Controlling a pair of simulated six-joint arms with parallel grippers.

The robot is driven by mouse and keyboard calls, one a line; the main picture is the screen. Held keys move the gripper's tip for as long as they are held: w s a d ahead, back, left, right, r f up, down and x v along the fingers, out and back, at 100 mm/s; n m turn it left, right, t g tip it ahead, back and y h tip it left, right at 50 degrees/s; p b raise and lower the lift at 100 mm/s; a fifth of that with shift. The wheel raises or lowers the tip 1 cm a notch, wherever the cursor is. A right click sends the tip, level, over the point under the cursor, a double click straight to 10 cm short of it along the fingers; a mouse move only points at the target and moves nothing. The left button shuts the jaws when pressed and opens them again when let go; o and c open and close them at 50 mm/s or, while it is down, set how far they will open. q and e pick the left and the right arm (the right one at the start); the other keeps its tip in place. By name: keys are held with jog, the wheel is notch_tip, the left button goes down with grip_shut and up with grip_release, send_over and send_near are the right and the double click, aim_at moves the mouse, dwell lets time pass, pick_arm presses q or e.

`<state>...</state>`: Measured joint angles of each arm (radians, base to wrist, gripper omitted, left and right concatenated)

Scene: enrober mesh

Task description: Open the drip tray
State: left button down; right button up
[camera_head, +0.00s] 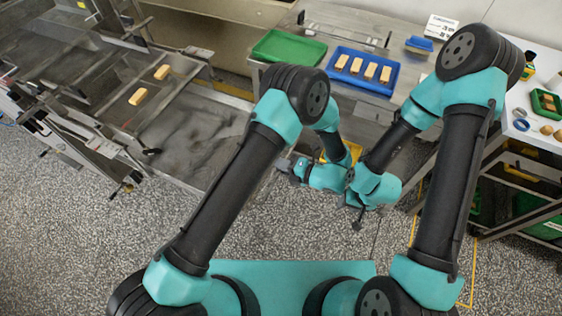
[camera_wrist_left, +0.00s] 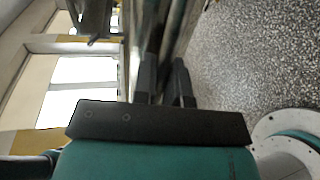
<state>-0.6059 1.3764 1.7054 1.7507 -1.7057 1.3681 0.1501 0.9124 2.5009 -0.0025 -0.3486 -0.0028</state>
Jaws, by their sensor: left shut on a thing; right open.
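The drip tray (camera_head: 190,135) is a grey, stained metal pan low beneath the mesh belt at the left of the head view. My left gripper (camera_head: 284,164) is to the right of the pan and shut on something. In the left wrist view its two dark fingers (camera_wrist_left: 165,82) stand on either side of a long, thin metal edge, which seems to be part of the tray. The exact grip point is too small to see in the head view. My right gripper (camera_head: 357,221) is open and empty, pointing down over the floor in front of my base.
Two golden bars (camera_head: 150,86) lie on the mesh belt. A green tray (camera_head: 288,47) and a blue tray (camera_head: 362,70) with several bars stand on the back table. A white side table (camera_head: 535,115) is at the right. The speckled floor (camera_head: 90,215) is clear at front left.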

pick_arm(q)
jog(key=c, duration=1.2)
grip_release()
